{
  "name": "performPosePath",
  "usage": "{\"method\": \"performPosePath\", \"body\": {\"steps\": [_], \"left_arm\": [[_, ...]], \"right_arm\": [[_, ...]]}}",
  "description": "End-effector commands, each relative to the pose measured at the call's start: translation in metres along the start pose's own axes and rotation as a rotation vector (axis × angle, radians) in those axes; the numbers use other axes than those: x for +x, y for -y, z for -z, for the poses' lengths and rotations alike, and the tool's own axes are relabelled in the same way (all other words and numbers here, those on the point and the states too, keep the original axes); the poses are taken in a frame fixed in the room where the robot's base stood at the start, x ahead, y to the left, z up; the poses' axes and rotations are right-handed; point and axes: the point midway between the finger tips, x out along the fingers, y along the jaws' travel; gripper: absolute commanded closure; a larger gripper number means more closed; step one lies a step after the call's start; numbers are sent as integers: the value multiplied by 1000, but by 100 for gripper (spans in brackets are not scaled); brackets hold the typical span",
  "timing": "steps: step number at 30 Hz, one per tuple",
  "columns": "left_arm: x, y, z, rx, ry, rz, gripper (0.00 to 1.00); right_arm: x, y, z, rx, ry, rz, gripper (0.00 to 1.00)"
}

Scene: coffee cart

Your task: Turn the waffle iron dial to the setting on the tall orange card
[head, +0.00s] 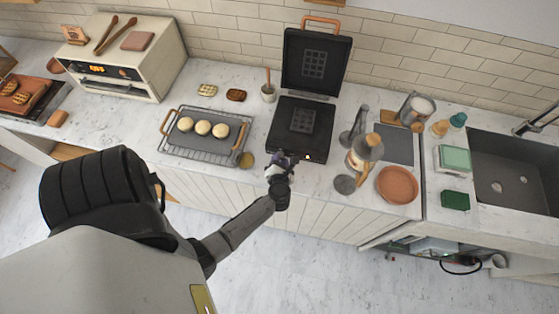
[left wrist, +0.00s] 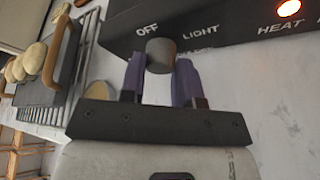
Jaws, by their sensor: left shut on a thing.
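The black waffle iron (head: 290,143) stands open on the counter, its lid raised at the back. Its grey dial (left wrist: 160,55) is on the front face, below the labels OFF and LIGHT in the left wrist view. My left gripper (head: 281,163) is at the front left of the iron. In the left wrist view its purple fingers (left wrist: 160,82) are shut on the dial, one on each side. I cannot see a pointer on the dial. A small orange-brown card (head: 76,35) stands on the oven; its writing is too small to read.
A lamp (left wrist: 289,8) glows orange beside the label HEAT. A rack with a tray (head: 172,157) of pale round buns lies left of the iron. A grey tamper-like tool (head: 345,184), bottles and a terracotta plate (head: 397,185) stand to its right. The sink (head: 505,170) is far right.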

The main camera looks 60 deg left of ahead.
Motion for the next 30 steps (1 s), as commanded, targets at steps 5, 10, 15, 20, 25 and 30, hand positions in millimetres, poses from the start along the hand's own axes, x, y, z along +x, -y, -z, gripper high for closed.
{"method": "performPosePath", "body": {"steps": [5,10,15,20,25,30], "left_arm": [[0,1,1,0,-1,2,94],[0,0,1,-1,-1,2,54],[0,0,0,-1,0,1,44],[0,0,0,-1,0,1,44],[-3,1,-2,-1,0,3,44],[-12,2,-8,0,3,8,44]], "right_arm": [[0,0,0,1,0,1,57],[0,1,0,2,0,2,57],[0,1,0,2,-1,2,57],[0,1,0,2,-1,1,57],[-2,0,1,2,-1,2,57],[-8,0,3,2,-1,2,57]]}}
